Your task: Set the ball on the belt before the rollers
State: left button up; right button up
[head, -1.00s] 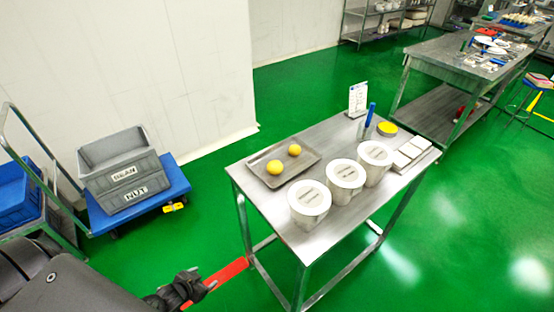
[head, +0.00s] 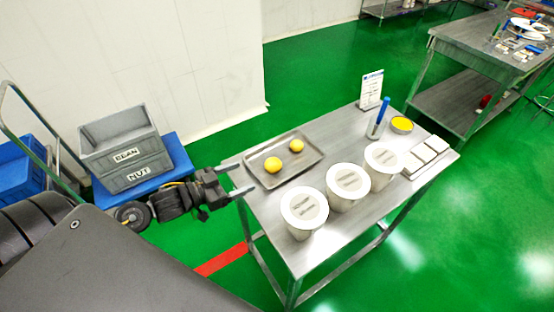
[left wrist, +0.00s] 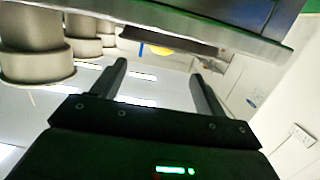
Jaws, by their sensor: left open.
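Two yellow balls lie on a shallow metal tray (head: 311,163) at the table's back left: a larger ball (head: 273,165) and a smaller ball (head: 296,145). My left gripper (head: 243,177) is open and empty at the table's left edge, just left of the tray and apart from both balls. In the left wrist view its two fingers (left wrist: 157,70) stand wide apart with nothing between them. A yellow patch shows beyond them there; I cannot tell what it is. The belt and rollers are not in view. My right gripper is not in view.
Three white lidded tubs (head: 348,181) stand along the table's front. A holder with a blue pen (head: 383,108), a yellow-topped tin (head: 402,124), a sign (head: 371,90) and white blocks (head: 425,155) stand farther right. Grey crates (head: 122,141) sit on a blue cart at left.

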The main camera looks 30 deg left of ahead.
aim_at(269, 171)
pick_arm(q)
jog(key=shift+w+d+r, duration=0.1)
jog(key=shift+w+d, duration=0.1)
jog(key=shift+d, duration=0.05)
jog(key=x, duration=0.4)
jog(key=shift+a+p, duration=0.1)
jog(key=shift+p, duration=0.2)
jog(key=shift+w+d, duration=0.2)
jog(key=shift+w, duration=0.05)
jog(key=shift+w+d, duration=0.15)
jog(key=shift+w, duration=0.15)
jog(key=x, duration=0.1)
jog(key=p+x, duration=0.1)
jog(key=x, duration=0.1)
jog(key=shift+w+f, duration=0.3)
jog(key=shift+w, duration=0.05)
jog(key=shift+w+d+f, duration=0.2)
jog(key=shift+w+d, duration=0.1)
jog(key=shift+w, duration=0.1)
jog(key=shift+c, duration=0.5)
jog(key=c, duration=1.1)
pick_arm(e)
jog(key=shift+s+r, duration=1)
pick_arm(q)
jog(key=shift+o, duration=0.2)
